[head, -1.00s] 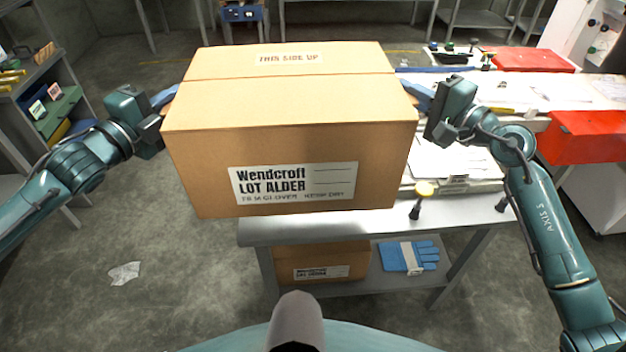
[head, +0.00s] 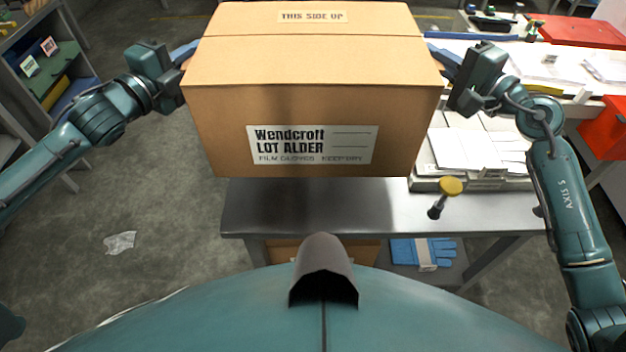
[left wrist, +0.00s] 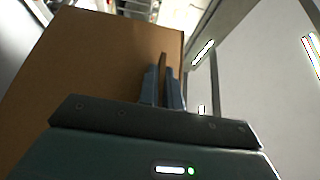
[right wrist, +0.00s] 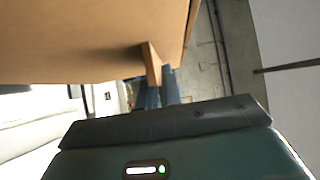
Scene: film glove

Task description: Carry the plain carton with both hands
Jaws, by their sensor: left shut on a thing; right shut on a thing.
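A brown cardboard carton (head: 312,95) hangs level between my grippers, above and beyond the near part of the metal table (head: 300,207), with a shadow under it. Its front label reads "Wendcroft LOT ALDER" and its top strip "THIS SIDE UP". My left gripper (head: 187,52) is at its left side, and in the left wrist view its fingers (left wrist: 163,88) are shut on a thin tab of the carton. My right gripper (head: 436,52) is at its right side. In the right wrist view its fingers (right wrist: 158,88) are shut on a similar tab (right wrist: 151,62). The carton's far side and underside are hidden.
Blue gloves (head: 422,252) and another carton (head: 375,250) are on the lower shelf. Shelving (head: 50,75) stands left. The floor between is mostly clear, with a paper scrap (head: 119,242).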

